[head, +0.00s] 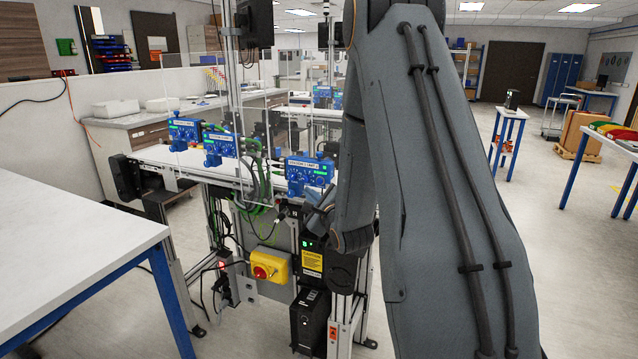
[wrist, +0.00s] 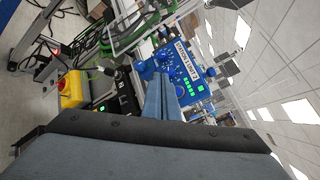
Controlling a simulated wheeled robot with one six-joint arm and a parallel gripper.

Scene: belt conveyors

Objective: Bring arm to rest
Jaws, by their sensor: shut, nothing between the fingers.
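My arm (head: 440,200) fills the middle and right of the head view, its large grey link close to the camera. Its forearm hangs down in front of the conveyor (head: 222,168). In the wrist view, which is turned on its side, my gripper (wrist: 162,92) shows as two grey-blue fingers pressed together, with nothing between them. The fingers point toward a blue control box (wrist: 182,72) with green lights. I cannot tell how far they are from it.
Blue boxes (head: 309,172) line the conveyor, with a clear panel above. A yellow switch box with a red knob (head: 268,268) sits below, also in the wrist view (wrist: 72,90). A white table (head: 70,245) stands at left. Open floor lies at right before a small table (head: 510,113).

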